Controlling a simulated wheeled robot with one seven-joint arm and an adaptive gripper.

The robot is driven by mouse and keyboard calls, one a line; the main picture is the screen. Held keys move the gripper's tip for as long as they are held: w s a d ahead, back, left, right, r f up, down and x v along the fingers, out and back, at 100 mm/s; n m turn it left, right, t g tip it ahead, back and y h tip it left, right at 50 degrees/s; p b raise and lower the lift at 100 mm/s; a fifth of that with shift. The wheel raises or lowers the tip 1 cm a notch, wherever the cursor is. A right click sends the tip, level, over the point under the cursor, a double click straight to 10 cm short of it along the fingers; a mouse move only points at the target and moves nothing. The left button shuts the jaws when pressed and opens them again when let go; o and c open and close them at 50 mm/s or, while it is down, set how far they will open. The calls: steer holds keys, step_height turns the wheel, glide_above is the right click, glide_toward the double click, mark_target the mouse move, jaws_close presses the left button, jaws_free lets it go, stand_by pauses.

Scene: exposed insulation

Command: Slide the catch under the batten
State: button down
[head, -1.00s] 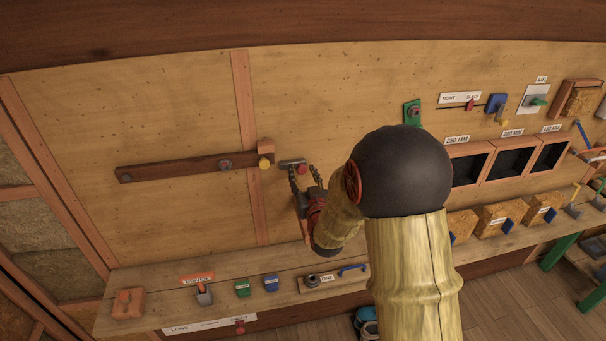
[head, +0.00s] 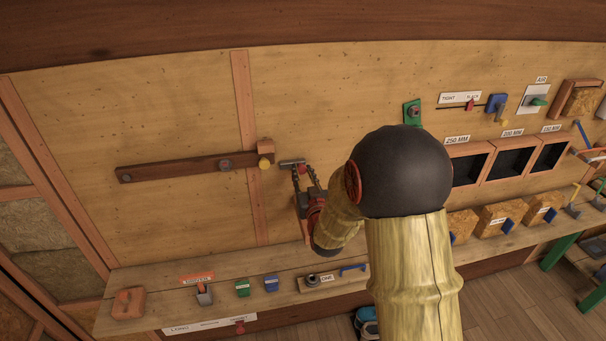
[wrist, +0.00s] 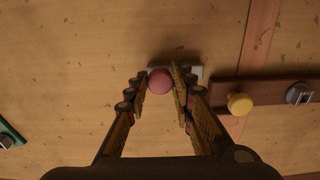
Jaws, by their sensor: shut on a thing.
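The catch is a short grey metal bar (head: 290,162) with a red knob (wrist: 159,81), on the plywood wall. In the wrist view its grey end (wrist: 196,72) shows beside my finger. My gripper (head: 304,172) is shut on the red knob, one finger on each side; the wrist view shows this too (wrist: 160,80). The batten (head: 178,169) is a dark board at left in the head view and at right in the wrist view (wrist: 270,91). It bears a yellow knob (head: 264,163) near its end. A small gap separates the catch from the batten's end.
A shelf (head: 160,263) below holds small tools. A green plate (head: 411,112) with a round fitting is to the right. Bare plywood surrounds the catch.

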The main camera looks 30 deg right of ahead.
mark_target(283, 168)
steer(key=a+b, duration=0.2)
steer(key=w+a+b, duration=0.1)
steer(key=a, duration=0.2)
steer(key=shift+w+b, duration=0.2)
steer(key=shift+b, duration=0.15)
steer(key=c, duration=1.6)
jaws_free()
steer(key=shift+w+a, duration=0.1)
steer(key=shift+a, duration=0.1)
steer(key=shift+o, duration=0.5)
steer(key=shift+d, duration=0.1)
